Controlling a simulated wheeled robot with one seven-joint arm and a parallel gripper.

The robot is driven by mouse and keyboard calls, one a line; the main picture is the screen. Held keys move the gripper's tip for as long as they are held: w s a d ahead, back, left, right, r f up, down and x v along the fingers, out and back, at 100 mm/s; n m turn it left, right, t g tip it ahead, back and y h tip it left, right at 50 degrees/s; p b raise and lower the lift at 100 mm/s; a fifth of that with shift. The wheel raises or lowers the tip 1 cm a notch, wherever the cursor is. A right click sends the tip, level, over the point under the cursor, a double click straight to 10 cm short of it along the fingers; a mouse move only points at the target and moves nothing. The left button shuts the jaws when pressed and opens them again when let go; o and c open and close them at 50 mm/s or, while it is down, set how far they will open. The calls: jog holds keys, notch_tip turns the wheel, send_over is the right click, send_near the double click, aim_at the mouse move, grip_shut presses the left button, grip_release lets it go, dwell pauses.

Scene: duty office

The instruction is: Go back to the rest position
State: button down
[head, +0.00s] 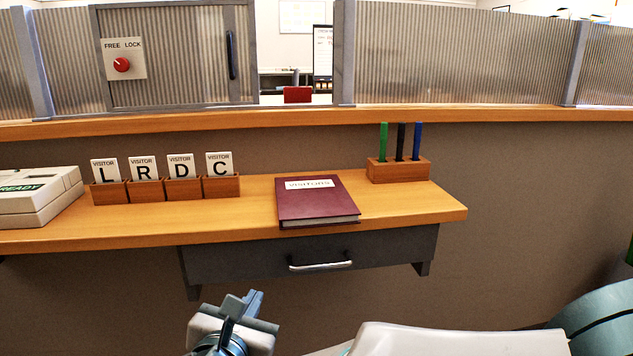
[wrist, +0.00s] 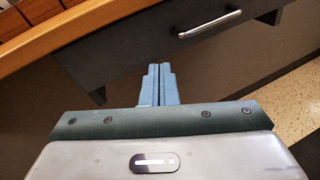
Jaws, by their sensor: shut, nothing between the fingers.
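My gripper (head: 254,301) is at the lower middle of the head view, in front of and below the counter, clear of it. In the wrist view its two blue fingers (wrist: 158,84) are together with nothing between them. The grey drawer (head: 315,252) under the counter is closed, and its silver handle (head: 320,265) is to the right of and above my gripper. The handle also shows in the wrist view (wrist: 209,24). My gripper touches nothing that I can see.
The wooden counter (head: 260,215) carries a maroon visitors book (head: 316,205), a pen block (head: 398,170) with three pens, several visitor cards in wooden holders (head: 165,188) and a pale machine (head: 38,195). Behind stands a ribbed partition with a red knob (head: 121,65). Floor (wrist: 297,90) shows at right.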

jog(key=s+d+r+m+g+h+p, duration=0.1)
jog(key=d+r+m+g+h+p, duration=0.3)
jog(key=d+m+p, duration=0.55)
jog(key=s+d+r+m+g+h+p, duration=0.1)
jog(key=d+r+m+g+p, duration=0.45)
jog(key=d, duration=0.75)
jog(key=s+d+r+m+g+y+p, duration=0.2)
jog(key=s+r+m+y+p, duration=0.1)
jog(key=m, duration=0.6)
jog(key=s+d+r+m+g+y+p, duration=0.1)
jog(key=s+d+r+m+y+p, duration=0.1)
jog(key=r+m+p, duration=0.3)
jog(key=s+m+y+p, duration=0.1)
jog(key=m+p, duration=0.2)
jog(key=shift+s+d+r+m+g+p, duration=0.2)
jog(key=shift+s+r+m+g+p, duration=0.1)
jog(key=shift+r+m+g, duration=0.1)
